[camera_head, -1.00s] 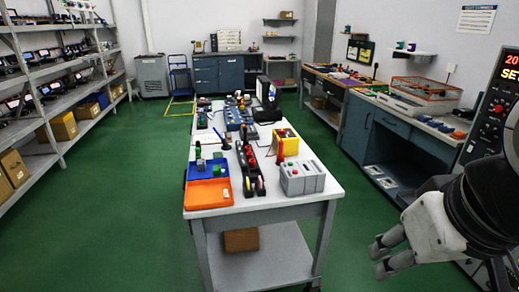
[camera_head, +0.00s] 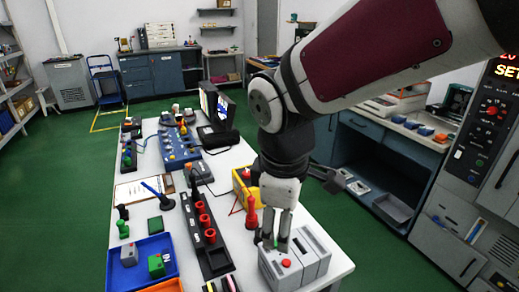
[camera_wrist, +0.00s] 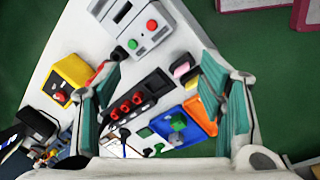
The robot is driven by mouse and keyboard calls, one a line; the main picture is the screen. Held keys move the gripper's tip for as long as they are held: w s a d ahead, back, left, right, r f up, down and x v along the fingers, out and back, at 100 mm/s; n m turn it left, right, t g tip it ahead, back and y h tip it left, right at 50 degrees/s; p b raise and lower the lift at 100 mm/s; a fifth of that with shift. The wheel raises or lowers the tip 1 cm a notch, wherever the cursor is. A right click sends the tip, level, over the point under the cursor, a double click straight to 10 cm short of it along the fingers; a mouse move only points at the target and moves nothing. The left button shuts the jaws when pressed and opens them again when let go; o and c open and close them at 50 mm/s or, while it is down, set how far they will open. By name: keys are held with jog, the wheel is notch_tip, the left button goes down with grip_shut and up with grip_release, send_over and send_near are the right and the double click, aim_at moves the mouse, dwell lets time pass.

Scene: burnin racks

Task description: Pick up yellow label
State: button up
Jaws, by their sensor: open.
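A small yellow piece (camera_wrist: 191,79), which may be the yellow label, sits next to a pink one (camera_wrist: 181,70) at one end of the black tray (camera_wrist: 150,95) with red knobs in the wrist view. In the head view, these pieces are cut by the bottom edge and hard to make out. My gripper (camera_head: 272,242) points down beside and above the grey box (camera_head: 290,268) with a red button, right of the tray's near end. In the wrist view my gripper (camera_wrist: 158,70) has its fingers wide apart and empty.
A red pointed stand (camera_head: 251,215) and a yellow box (camera_head: 240,183) stand close to my gripper. Green floor (camera_head: 60,200) is free left of the table.

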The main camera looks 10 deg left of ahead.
jog(key=a+f+n+g, duration=0.1)
jog(key=a+f+n, duration=0.35)
jog(key=a, duration=0.35)
jog(key=n+g, duration=0.1)
jog(key=n, duration=0.3)
send_over(209, 289)
notch_tip(209, 289, down, 5)
jog(key=f, duration=0.7)
jog(key=shift+s+f, duration=0.25)
jog(key=shift+w+f+p, duration=0.2)
jog(key=shift+f+p, duration=0.2)
jog(key=shift+f, duration=2.65)
jog(key=c, duration=1)
